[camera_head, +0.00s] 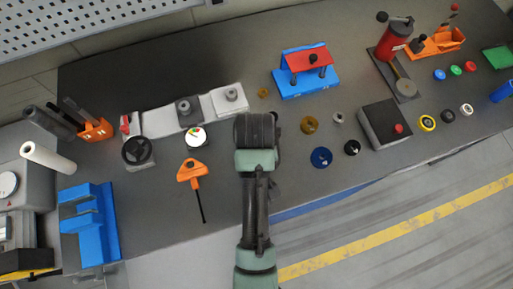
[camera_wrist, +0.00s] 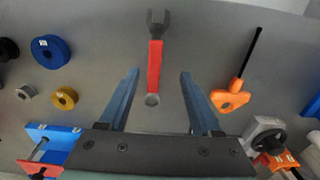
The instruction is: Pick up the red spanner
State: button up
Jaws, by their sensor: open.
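The red spanner shows in the wrist view (camera_wrist: 155,65), with a red handle, a dark open jaw at the top and a grey ring at the lower end. It lies on the grey bench top. My gripper (camera_wrist: 160,74) is open, with its two blue fingers on either side of the spanner's lower part and a gap on both sides. The height of the fingers above the bench is hard to tell. In the head view my arm hides the spanner, and the fingers do not show.
An orange-handled hex key (camera_head: 191,173) lies left of my arm. A blue ring (camera_head: 321,158) and a brass ring (camera_head: 309,124) lie to its right. A blue block with a red top (camera_head: 307,82) stands farther back. The bench is clear close around the spanner.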

jog(key=shift+w+d+f+p, duration=0.1)
jog(key=shift+w+f+p, duration=0.1)
jog(key=shift+f, duration=1.05)
jog(key=shift+w+d+f+p, duration=0.1)
jog(key=shift+d+f+p, duration=0.05)
jog(key=shift+f, duration=1.15)
jog(key=shift+w+d+f+p, duration=0.1)
jog(key=shift+f+p, duration=0.1)
jog(key=shift+f, duration=1.05)
grip_shut()
